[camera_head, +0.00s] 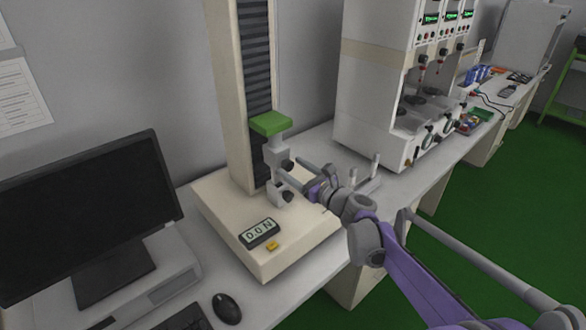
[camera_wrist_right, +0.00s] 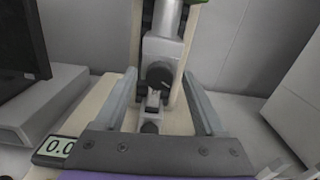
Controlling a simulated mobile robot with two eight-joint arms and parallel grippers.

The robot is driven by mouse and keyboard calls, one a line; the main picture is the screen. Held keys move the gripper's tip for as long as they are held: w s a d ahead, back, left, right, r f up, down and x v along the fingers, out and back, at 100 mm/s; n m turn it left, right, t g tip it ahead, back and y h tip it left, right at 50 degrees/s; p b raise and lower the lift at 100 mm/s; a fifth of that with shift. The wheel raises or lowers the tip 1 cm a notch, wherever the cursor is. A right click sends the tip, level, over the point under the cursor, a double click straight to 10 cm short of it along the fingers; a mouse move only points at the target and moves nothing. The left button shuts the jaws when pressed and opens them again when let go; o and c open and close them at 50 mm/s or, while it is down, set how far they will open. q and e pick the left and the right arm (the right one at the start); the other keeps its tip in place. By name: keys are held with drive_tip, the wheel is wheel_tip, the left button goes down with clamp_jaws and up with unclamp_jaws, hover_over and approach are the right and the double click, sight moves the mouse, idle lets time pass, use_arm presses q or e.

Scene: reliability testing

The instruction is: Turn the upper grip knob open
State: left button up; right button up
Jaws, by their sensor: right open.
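The upper grip (camera_head: 277,154) hangs under the green block on the test stand's column. Its dark round upper knob (camera_head: 287,165) faces my right gripper (camera_head: 294,170). In the wrist view the upper knob (camera_wrist_right: 159,74) lies between the two grey fingertips, with a gap on each side. The right gripper is open and empty. The lower grip (camera_head: 277,191) stands on the base below, with its own dark lower knob (camera_head: 288,196). In the wrist view the lower knob (camera_wrist_right: 150,128) sits lower between the fingers. My left gripper is in neither view.
The stand's cream base (camera_head: 225,210) carries a force display (camera_head: 258,233) reading zero and a yellow button. A monitor (camera_head: 90,215), keyboard and mouse (camera_head: 227,308) are on the left. A tall cream instrument (camera_head: 378,85) stands behind on the right.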

drive_tip(key=shift+w+a, duration=0.1)
drive_tip(key=shift+a, duration=0.05)
clamp_jaws()
idle(0.4)
